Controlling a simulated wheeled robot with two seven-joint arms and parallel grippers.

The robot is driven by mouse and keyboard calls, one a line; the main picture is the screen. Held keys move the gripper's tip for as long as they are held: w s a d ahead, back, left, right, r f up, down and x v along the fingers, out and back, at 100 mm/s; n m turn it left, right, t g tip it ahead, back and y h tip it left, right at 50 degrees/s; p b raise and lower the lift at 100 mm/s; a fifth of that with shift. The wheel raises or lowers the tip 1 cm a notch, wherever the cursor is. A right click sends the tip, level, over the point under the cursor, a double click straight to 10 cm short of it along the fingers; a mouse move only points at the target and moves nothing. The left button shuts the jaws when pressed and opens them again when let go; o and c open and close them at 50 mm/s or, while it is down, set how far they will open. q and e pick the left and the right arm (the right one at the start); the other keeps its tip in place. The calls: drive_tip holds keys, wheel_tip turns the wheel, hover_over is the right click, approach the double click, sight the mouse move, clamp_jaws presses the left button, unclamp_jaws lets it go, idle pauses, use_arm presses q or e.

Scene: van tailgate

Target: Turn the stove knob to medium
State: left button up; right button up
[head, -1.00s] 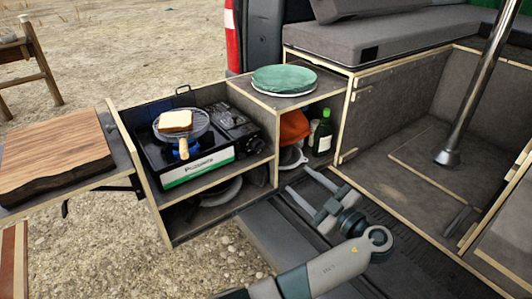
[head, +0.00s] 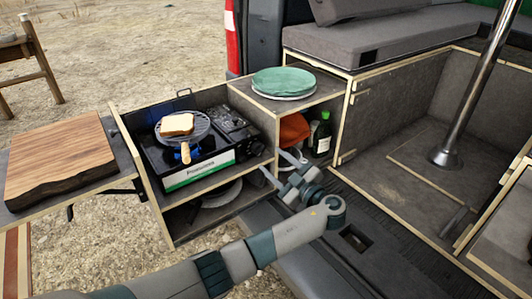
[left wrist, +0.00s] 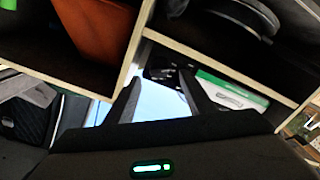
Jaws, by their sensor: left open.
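The black camping stove (head: 228,128) sits on the upper shelf of the pull-out box, with a blue flame under a round grill pan (head: 196,126). A slice of toast (head: 177,124) lies on the pan. The stove knob (head: 257,147) is a small dark shape at the right end of the stove front; its setting is too small to read. My left gripper (head: 273,163) is open and empty, just right of and below the knob, apart from it. In the left wrist view, my open fingers (left wrist: 158,90) point toward the stove's dark end and white-green front panel (left wrist: 232,90).
Beside the stove, a cubby holds an orange item (head: 294,129) and a green bottle (head: 322,134), with green plates (head: 284,81) on top. Wooden shelf edges border the stove. A cutting board (head: 60,160) lies at left. A metal post (head: 470,90) stands at right.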

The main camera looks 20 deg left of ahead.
sight(262, 152)
use_arm(q)
drive_tip(key=shift+p+x, duration=0.35)
drive_tip(key=shift+x, duration=2)
drive_tip(key=shift+c, duration=0.7)
drive_tip(key=c, duration=0.9)
